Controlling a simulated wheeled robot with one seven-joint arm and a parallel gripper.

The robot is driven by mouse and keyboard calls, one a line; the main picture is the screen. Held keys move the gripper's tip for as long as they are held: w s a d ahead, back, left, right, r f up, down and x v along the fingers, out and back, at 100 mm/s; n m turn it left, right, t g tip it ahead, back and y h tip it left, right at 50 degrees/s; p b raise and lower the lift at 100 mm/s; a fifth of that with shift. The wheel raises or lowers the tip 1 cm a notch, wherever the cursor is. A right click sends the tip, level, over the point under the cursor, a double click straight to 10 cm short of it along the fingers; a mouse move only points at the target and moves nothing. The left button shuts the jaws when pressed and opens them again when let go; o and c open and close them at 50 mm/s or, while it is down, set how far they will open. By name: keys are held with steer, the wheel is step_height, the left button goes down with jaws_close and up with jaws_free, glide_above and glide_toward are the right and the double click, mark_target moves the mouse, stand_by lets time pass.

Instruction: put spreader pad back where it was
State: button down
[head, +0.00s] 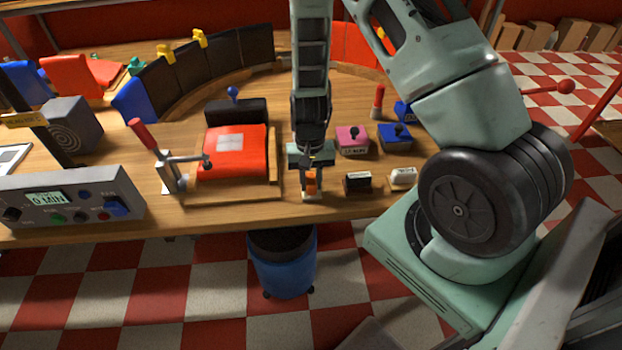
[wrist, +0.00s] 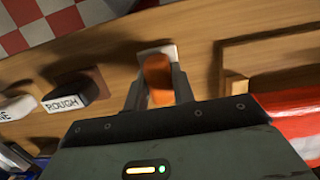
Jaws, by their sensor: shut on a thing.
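My gripper (head: 311,184) points down over the front part of the wooden table (head: 225,207). It is shut on a small orange piece, which I take to be the spreader pad (head: 311,181). In the wrist view the pad (wrist: 158,76) sits between the two fingers of my gripper (wrist: 158,92). A pale whitish patch shows at its far end, close to the tabletop. I cannot tell whether that patch is part of the pad or a mark on the table, nor whether the pad touches the table.
A black block (head: 357,183) labelled ROUGH (wrist: 75,92) and a white block (head: 402,178) stand to the right. Pink (head: 352,140) and blue (head: 395,137) knobbed blocks are behind them. A grey control box (head: 68,200) stands farther left.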

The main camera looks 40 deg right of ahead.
mark_target(310, 174)
steer(key=shift+f, duration=0.2)
steer(key=c, duration=1.2)
jaws_free()
steer(key=shift+o, duration=0.2)
steer(key=shift+r, duration=0.15)
step_height(310, 174, up, 12)
steer(key=w+b, duration=0.1)
steer(key=b, duration=0.1)
steer(key=s+a+r+n, duration=0.3)
steer(key=a+r, duration=0.1)
steer(key=a, duration=0.3)
steer(key=s+a+r+n, duration=0.2)
steer(key=a+r+n, duration=0.15)
steer(key=a, duration=0.45)
steer(key=s+a+r+n, duration=0.2)
steer(key=s+a+n, duration=0.1)
steer(key=s, duration=0.4)
steer(key=s+a+r+n+t, duration=0.1)
steer(key=s+a+r+n, duration=0.1)
steer(key=s+a+n, duration=0.2)
steer(key=s+n, duration=0.1)
steer(key=s, duration=0.2)
steer(key=shift+a+r, duration=0.3)
